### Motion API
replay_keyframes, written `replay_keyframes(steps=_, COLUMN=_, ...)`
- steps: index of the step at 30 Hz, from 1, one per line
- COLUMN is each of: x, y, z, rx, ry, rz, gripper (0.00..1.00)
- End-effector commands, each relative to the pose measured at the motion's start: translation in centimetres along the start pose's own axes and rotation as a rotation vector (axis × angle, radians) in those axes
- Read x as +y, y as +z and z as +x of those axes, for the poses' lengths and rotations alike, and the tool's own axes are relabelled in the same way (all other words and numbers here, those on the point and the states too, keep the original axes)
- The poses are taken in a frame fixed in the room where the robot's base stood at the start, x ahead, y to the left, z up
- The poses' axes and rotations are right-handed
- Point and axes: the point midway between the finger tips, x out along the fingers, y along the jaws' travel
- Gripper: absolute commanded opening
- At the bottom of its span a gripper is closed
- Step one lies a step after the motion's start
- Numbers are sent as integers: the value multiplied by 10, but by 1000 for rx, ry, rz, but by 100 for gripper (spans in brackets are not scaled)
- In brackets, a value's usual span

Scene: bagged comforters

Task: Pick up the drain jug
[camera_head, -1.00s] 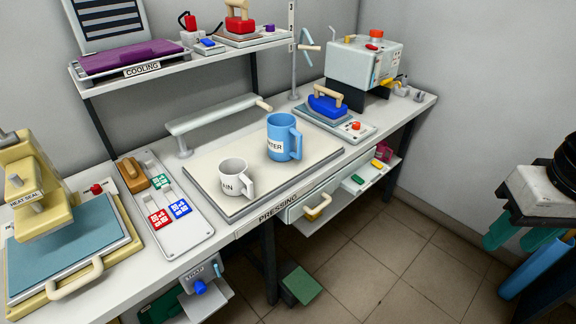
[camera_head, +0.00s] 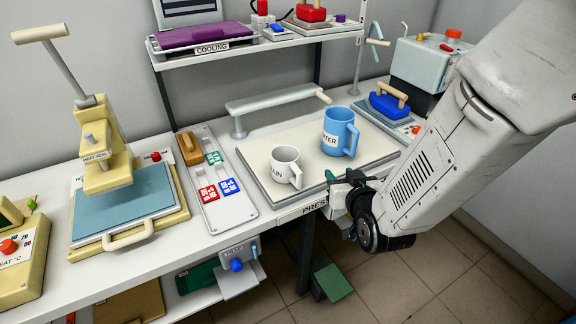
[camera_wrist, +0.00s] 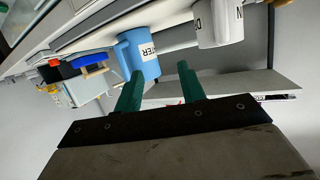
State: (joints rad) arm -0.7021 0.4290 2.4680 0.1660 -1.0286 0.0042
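The white drain jug (camera_head: 284,164), its label partly reading "IN", stands upright on the cream pressing board (camera_head: 262,146). Its handle points right and toward the front. A blue jug (camera_head: 338,131) labelled "TER" stands to its right on the same board. My gripper (camera_head: 340,178) is at the front edge of the bench, right of the drain jug and apart from it. In the wrist view, my gripper's two green fingers (camera_wrist: 158,88) are spread and empty. The drain jug (camera_wrist: 218,22) shows there at the upper right, and the blue jug (camera_wrist: 138,56) left of it.
A heat-seal press (camera_head: 104,160) stands left. A tray (camera_head: 239,215) with red, blue and green pieces lies between it and the board. A blue iron (camera_head: 388,105) and a grey machine (camera_head: 425,65) stand right. The cooling shelf (camera_head: 250,42) hangs above the bench's back.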

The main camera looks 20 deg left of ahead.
Motion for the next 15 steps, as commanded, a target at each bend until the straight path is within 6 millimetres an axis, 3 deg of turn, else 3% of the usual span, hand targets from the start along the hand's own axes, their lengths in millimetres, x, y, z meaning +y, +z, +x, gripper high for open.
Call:
replay_keyframes(steps=1, x=-18, y=16, z=4, rx=40, ry=-26, rz=-16, gripper=40)
replay_keyframes(steps=6, x=-58, y=40, z=0, rx=201, ry=-88, rz=-49, gripper=40)
replay_keyframes(steps=11, x=-74, y=50, z=-6, rx=280, ry=-116, rz=-61, gripper=40)
replay_keyframes(steps=15, x=-79, y=48, z=3, rx=301, ry=-121, rz=-62, gripper=40)
